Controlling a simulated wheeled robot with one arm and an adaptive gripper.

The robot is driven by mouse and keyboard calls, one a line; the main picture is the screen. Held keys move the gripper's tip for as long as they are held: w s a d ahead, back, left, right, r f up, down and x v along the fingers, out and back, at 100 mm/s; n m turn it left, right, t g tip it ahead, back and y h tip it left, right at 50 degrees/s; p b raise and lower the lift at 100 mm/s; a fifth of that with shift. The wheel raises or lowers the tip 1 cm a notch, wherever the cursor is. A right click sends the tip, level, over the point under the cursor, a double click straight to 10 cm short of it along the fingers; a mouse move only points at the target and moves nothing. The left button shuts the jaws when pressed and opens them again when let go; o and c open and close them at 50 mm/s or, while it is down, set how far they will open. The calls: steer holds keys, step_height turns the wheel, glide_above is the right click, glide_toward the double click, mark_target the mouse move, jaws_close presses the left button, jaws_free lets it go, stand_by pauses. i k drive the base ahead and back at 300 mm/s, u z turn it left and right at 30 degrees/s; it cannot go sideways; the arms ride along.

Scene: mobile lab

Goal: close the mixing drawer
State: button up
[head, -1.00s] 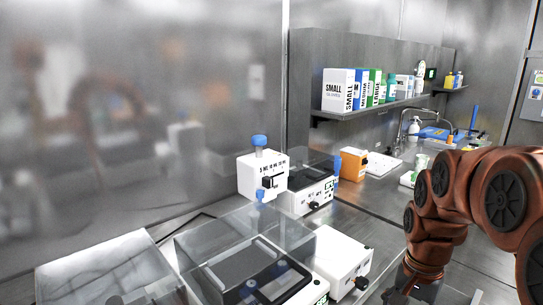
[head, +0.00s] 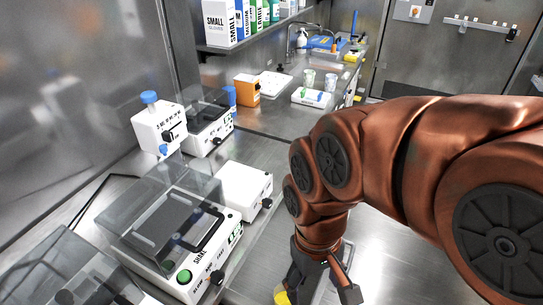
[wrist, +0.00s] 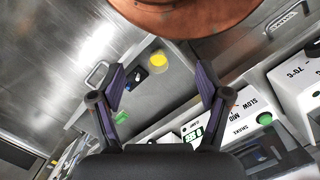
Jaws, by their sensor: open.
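An open grey drawer (wrist: 180,76) lies below my gripper in the wrist view, with a yellow-topped item (wrist: 158,60) and a small dark item (wrist: 141,74) inside. A metal handle (wrist: 97,74) sits on its front at the left. No label naming the drawer is readable. My gripper (wrist: 162,85) is open and empty, its two fingers apart above the drawer. In the head view my gripper (head: 322,285) points down beside the counter's front edge, and hides most of the drawer. The yellow-topped item (head: 281,296) shows at the bottom edge there.
A shaker with a clear lid and green button (head: 184,277) stands on the counter left of my arm, with a white box (head: 243,190) behind it. An orange box (head: 247,91) and white tray (head: 274,83) are farther back. Open floor (head: 400,235) lies right.

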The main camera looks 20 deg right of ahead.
mark_target(270, 262)
steer(key=u, duration=0.8)
steer(key=k, duration=1.3)
steer(key=z, duration=0.9)
steer(key=i, duration=0.95)
steer(key=u, duration=0.45)
